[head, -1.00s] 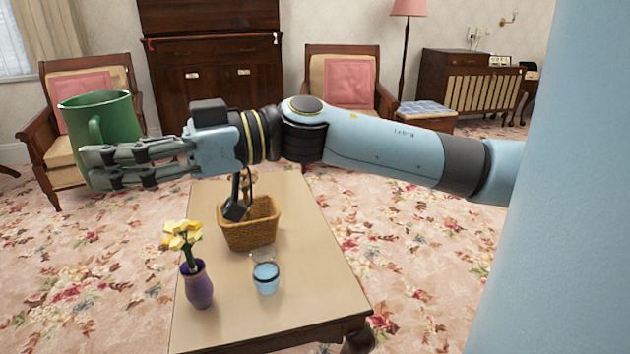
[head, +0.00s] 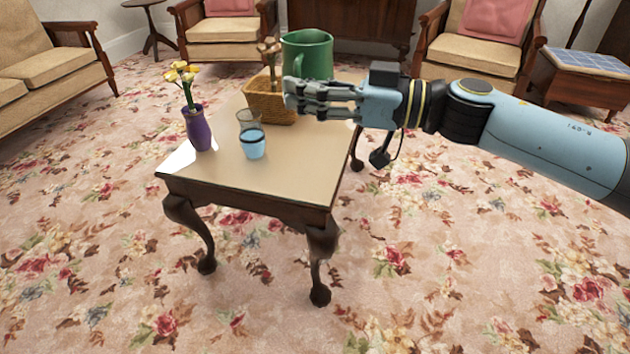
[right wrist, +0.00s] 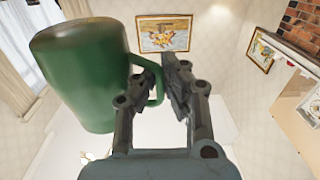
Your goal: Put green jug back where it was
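The green jug (head: 308,52) is held up in the air, upright in the head view, by my right gripper (head: 290,98). In the right wrist view, the jug (right wrist: 82,75) fills the left side, and its handle passes between the two fingers of the gripper (right wrist: 160,75). The fingers are closed around the handle. In the head view the jug appears above the far right part of the wooden table (head: 290,175), behind the wicker basket (head: 268,107). The fingers hide the jug's lower part. My left gripper is not in view.
A purple vase with yellow flowers (head: 198,130) and a glass of blue liquid (head: 252,143) stand on the table's left half. Dull flowers (head: 270,52) show behind or in the basket. The table's front right is bare. Armchairs (head: 222,35) stand behind; carpet around the table is open.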

